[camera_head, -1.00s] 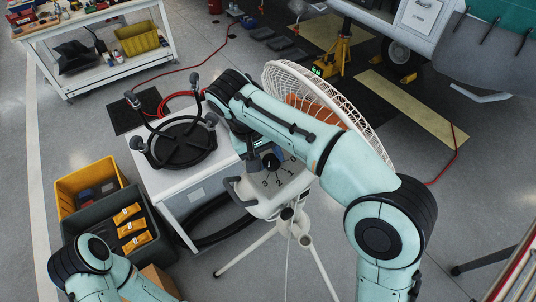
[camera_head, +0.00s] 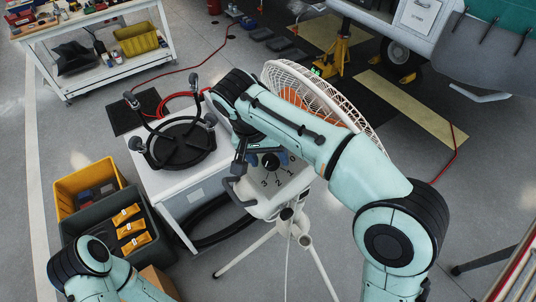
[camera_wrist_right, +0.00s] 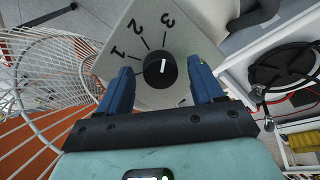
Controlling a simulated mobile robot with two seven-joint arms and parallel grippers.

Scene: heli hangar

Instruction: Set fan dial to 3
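The fan (camera_head: 325,95) has a white wire cage and stands on a white tripod. Its control box (camera_head: 262,205) carries a black dial (camera_head: 271,161) with the marks 0, 1, 2 and 3. In the right wrist view the dial (camera_wrist_right: 160,69) shows a short white line, nearly upright in the picture; I cannot tell for sure which number it points to. My right gripper (camera_wrist_right: 162,82) is open, its blue fingers on either side of the dial with gaps showing. In the head view the right gripper (camera_head: 267,156) is partly hidden by its arm. My left gripper is out of view.
A white cart (camera_head: 175,185) with a black round device (camera_head: 181,143) stands left of the fan. Yellow (camera_head: 70,183) and dark grey (camera_head: 92,231) bins stand at the lower left. A red hose (camera_head: 160,75) crosses the floor. A helicopter (camera_head: 400,30) is at the back right.

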